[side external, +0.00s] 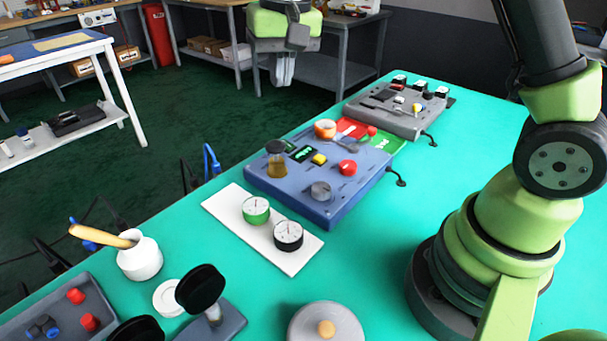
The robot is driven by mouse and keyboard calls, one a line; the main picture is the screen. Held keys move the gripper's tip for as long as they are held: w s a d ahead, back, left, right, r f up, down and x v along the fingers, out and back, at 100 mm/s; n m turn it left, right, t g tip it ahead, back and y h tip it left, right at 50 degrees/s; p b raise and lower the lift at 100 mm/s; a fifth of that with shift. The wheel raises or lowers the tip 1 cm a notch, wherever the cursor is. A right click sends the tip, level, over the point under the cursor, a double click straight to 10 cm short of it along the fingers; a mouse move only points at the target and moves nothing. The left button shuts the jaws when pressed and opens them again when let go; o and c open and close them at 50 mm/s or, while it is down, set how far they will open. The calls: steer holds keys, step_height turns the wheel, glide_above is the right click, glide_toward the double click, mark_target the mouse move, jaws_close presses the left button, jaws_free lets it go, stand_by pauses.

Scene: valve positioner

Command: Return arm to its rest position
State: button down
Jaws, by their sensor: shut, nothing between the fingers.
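My gripper (281,80) hangs at the top centre of the side external view, below the green and grey end of my arm. Its fingers point down and are shut, with nothing held between them. It shows in front of the floor and the back benches, above and left of the blue panel (335,208) in the picture. It is apart from everything on the green table (400,245). The blue panel carries a red knob, a grey knob, an amber part and a small display.
A white plate (232,211) with green and black gauges lies before the panel. A grey device (399,109) stands behind it. A white jar (140,258), a red-button box (66,309) and a round lidded grey item (326,324) sit near the front.

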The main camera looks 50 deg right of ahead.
steer(key=s+a+r+t, duration=0.1)
steer(key=s+r+t, duration=0.2)
steer(key=s+r, duration=0.7)
steer(key=s+a+f+n+t+y, duration=0.1)
steer(key=s+f+t, duration=0.1)
steer(key=s, duration=0.9)
steer(key=shift+s+a+n+t+y, duration=0.15)
steer(key=shift+s+n+t+y, duration=0.15)
steer(key=shift+s+t, duration=0.1)
steer(key=shift+f, duration=0.1)
